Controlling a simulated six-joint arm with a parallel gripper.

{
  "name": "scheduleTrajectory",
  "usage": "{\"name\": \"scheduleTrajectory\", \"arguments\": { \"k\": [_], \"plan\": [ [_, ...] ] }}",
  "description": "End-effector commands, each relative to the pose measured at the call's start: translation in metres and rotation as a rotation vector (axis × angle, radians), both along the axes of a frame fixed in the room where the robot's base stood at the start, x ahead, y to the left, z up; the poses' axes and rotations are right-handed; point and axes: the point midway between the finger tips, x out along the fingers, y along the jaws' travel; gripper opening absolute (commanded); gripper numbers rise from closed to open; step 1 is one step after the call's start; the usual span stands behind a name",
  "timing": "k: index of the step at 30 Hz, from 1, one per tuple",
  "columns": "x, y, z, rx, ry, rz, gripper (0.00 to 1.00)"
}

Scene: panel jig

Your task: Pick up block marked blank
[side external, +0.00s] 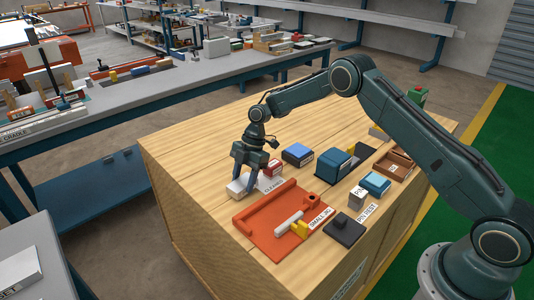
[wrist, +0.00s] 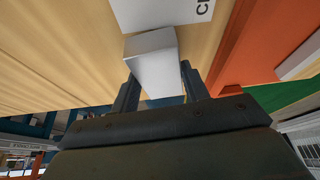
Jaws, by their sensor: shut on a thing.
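A plain white block (wrist: 153,62) with no marking visible is between the two fingers of my gripper (wrist: 160,88) in the wrist view. My gripper is shut on it. In the side view my gripper (side external: 246,182) points down at the left part of the wooden bench, and the white block (side external: 236,187) shows at its fingertips. The fingers hide part of the block. I cannot tell whether the block touches the bench top or is slightly above it.
An orange jig (side external: 258,222) lies just in front, holding a white bar (side external: 289,222) and a yellow piece (side external: 299,229). A white label (side external: 272,184), a red-and-white block (side external: 270,169) and a blue block (side external: 298,154) are close on the right. A dark block (side external: 345,229) sits near the front edge.

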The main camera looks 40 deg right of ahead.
Motion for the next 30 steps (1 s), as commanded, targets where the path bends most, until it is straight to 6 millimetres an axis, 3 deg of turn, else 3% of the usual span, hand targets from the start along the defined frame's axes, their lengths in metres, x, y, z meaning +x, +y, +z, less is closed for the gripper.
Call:
{"name": "scheduleTrajectory", "arguments": {
  "k": [11,21,30],
  "plan": [
    [0.001,0.0,0.058,0.0,-0.005,0.0,0.11],
    [0.001,-0.001,0.139,-0.002,-0.007,0.0,0.11],
    [0.001,0.001,0.174,0.003,-0.003,0.0,0.11]
  ]
}}
